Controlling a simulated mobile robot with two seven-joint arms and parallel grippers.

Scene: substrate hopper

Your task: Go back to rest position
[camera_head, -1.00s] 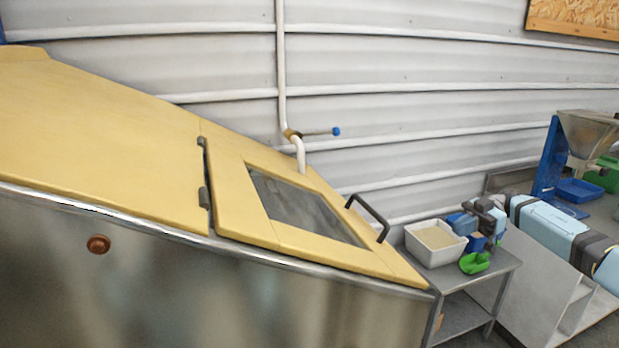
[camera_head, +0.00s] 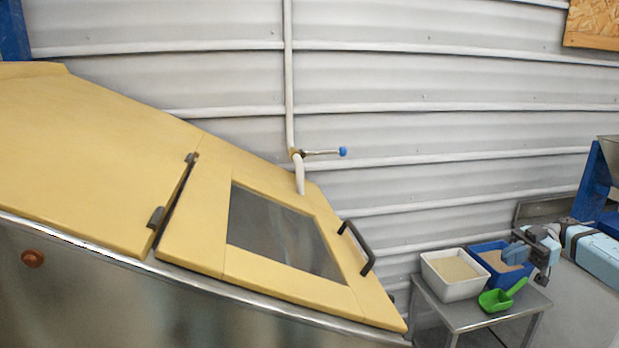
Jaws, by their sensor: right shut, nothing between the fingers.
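My right gripper (camera_head: 520,252) shows at the right of the head view, its arm (camera_head: 595,250) coming in from the right edge. It is shut and empty, in front of the right part of a blue bin (camera_head: 482,249) and partly hiding it. I cannot tell whether it touches the bin. My left gripper is out of view. The yellow hopper (camera_head: 100,150) fills the left side. Its hatch (camera_head: 195,238), with a dark window and a black handle (camera_head: 357,248), lies closed on the sloping top.
A small metal table (camera_head: 470,318) right of the hopper holds a white bin (camera_head: 453,275) with pale material, the blue bin and a green scoop (camera_head: 500,297). A pipe with a blue-tipped valve (camera_head: 322,152) runs down the corrugated wall. A blue frame (camera_head: 598,185) stands far right.

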